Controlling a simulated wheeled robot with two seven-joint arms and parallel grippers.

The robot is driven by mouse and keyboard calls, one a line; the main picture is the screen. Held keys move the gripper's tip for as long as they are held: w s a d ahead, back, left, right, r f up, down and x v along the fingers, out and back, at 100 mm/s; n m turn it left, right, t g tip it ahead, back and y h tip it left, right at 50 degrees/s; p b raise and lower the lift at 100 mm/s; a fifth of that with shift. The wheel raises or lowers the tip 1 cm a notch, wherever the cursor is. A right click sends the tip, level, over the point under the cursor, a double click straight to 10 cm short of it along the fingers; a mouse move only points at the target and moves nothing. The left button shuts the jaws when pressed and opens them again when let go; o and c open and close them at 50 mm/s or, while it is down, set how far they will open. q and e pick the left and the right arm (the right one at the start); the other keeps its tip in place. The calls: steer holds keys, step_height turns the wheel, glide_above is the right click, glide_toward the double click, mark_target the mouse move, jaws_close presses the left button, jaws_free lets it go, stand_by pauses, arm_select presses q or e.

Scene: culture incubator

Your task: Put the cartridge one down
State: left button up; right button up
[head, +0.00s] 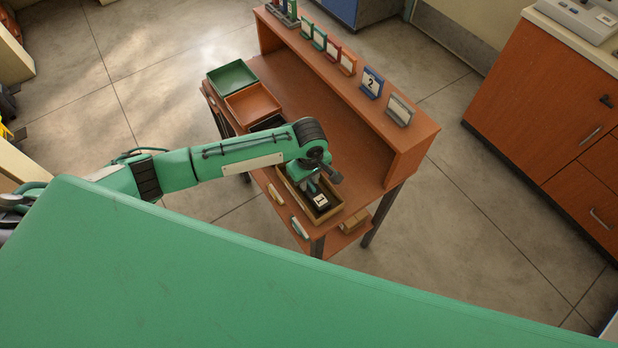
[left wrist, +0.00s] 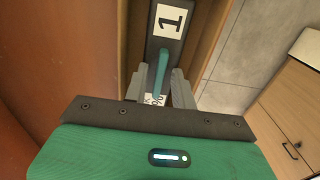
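Cartridge one (head: 320,201) is a dark block with a white "1" label and sits inside a tan wooden tray (head: 338,211) at the near right end of the workbench. In the left wrist view, the cartridge (left wrist: 171,20) shows its label and a teal handle (left wrist: 160,72). My left gripper (head: 314,187) is over the cartridge. Its grey fingers (left wrist: 160,88) stand on either side of the handle, with gaps that look open. The cartridge's underside is hidden. My right gripper is not in view.
A green tray (head: 232,77) and an orange tray (head: 252,103) stand at the bench's left end. A raised shelf (head: 405,135) along the back carries several upright cards, including a blue "2" (head: 372,82). Orange cabinets (head: 545,105) stand at right.

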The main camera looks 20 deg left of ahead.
mark_target(309, 182)
arm_select(q)
steer(key=shift+r, duration=0.1)
steer(key=shift+r, duration=0.35)
step_height(309, 182, up, 11)
steer(key=shift+r+b, duration=0.2)
steer(key=shift+b, duration=0.5)
